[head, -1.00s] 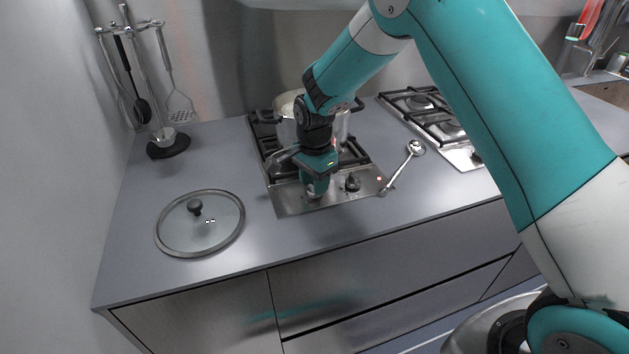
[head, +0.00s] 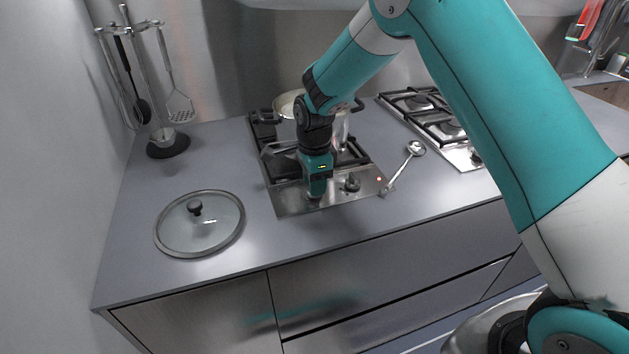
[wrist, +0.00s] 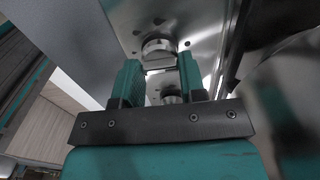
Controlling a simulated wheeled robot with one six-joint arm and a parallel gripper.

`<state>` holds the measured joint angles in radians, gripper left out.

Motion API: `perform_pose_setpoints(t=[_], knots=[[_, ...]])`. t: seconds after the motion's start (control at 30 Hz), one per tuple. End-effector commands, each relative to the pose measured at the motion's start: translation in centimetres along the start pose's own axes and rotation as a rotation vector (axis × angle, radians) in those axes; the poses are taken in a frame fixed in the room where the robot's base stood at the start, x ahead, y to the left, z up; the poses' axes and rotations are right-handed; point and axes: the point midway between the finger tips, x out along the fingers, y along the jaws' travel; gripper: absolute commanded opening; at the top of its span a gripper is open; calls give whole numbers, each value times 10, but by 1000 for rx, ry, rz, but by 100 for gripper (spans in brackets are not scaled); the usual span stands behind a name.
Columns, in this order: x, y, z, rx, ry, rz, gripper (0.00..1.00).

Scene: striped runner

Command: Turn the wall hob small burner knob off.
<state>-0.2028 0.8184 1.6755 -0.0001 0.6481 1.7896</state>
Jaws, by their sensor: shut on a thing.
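The wall hob (head: 290,205) is the left steel hob, with a pot (head: 289,103) on its black grates. Two knobs sit on its front strip. The right knob (head: 352,184) is dark and stands free beside my gripper. My gripper (head: 315,196) points down over the left knob and is shut on it, hiding most of it in the head view. In the wrist view, the teal fingers of my gripper (wrist: 159,68) stand either side of a knob (wrist: 158,46); another round knob (wrist: 171,98) shows farther down. No knob markings are readable.
A glass lid (head: 222,226) lies on the counter at the left. A ladle (head: 402,167) lies right of the hob, and a second hob (head: 466,158) is beyond it. A utensil stand (head: 168,148) is at the back left. The front counter is clear.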

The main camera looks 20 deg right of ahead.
Motion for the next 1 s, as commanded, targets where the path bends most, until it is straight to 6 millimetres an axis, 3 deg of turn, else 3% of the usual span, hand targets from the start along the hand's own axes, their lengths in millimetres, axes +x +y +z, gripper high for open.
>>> perform_pose_setpoints(t=[0.2, 0.23, 0.33, 0.73, 0.87, 1.0], knots=[[0, 0, 0, 0, -1, -2, 14], [-1, 0, 0, 0, -1, -2, 42], [0, 0, 0, -1, -1, -2, 64], [-9, -1, 0, -1, -1, -4, 64], [-31, -1, 0, -1, -1, -6, 64], [-66, -1, 0, -1, -2, -7, 64]])
